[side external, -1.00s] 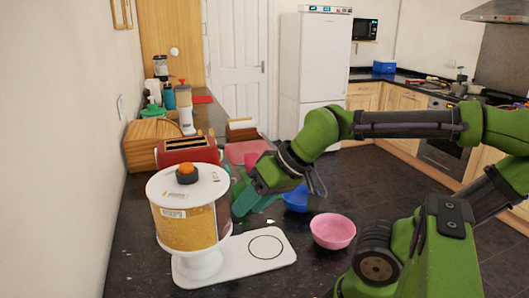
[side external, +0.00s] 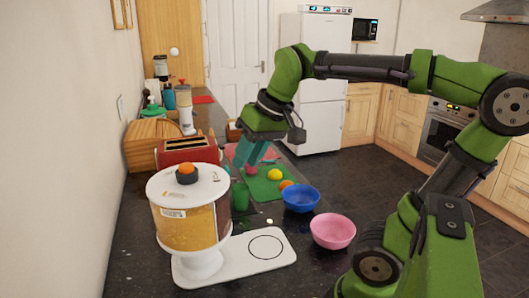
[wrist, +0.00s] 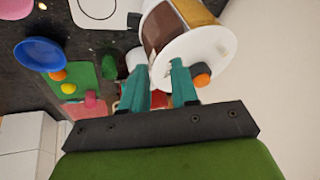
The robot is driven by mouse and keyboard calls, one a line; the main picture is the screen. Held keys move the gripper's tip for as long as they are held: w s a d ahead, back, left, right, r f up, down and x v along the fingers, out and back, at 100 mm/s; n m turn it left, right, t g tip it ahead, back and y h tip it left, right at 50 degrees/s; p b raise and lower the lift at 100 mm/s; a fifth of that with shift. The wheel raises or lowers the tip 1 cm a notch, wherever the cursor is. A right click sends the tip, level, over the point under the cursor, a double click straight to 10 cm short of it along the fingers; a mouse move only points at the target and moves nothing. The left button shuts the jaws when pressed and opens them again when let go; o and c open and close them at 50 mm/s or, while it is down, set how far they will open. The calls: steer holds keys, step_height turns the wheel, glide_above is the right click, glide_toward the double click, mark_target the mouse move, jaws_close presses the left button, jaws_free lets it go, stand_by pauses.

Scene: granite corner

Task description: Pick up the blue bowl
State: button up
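The blue bowl (side external: 300,198) sits upright on the dark counter near its right edge, between the pink bowl and the green mat. It also shows at the left of the wrist view (wrist: 40,55). My gripper (side external: 250,158) hangs above the counter, up and to the left of the blue bowl in the side view, clear of it. In the wrist view its two teal fingers (wrist: 166,88) are spread apart with nothing held between them.
A pink bowl (side external: 333,231) stands in front of the blue one. A green mat (side external: 268,188) holds a yellow fruit (side external: 274,174) and an orange one (side external: 287,184). A cereal dispenser (side external: 193,213), red toaster (side external: 190,150) and green cup (side external: 240,196) stand to the left.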

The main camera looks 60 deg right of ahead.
steer(key=w+d+m+g+h, duration=0.1)
steer(key=w+d+g+h, duration=0.3)
steer(key=d, duration=0.6)
steer(key=m+g+h, duration=0.1)
steer(key=m+g, duration=0.1)
steer(key=g, duration=0.3)
glide_above(284, 198)
steer(key=w+a, duration=0.4)
steer(key=a, duration=0.2)
step_height(284, 198, down, 15)
steer(key=x, duration=1)
steer(key=shift+w+d+f, duration=0.2)
steer(key=shift+w+f, duration=0.05)
steer(key=shift+f, duration=0.2)
steer(key=shift+d+x, duration=0.2)
steer(key=shift+x, duration=2.85)
steer(key=shift+w+r+t, duration=0.1)
steer(key=shift+w+t, duration=0.1)
steer(key=shift+t, duration=0.1)
steer(key=shift+c, duration=0.2)
jaws_close()
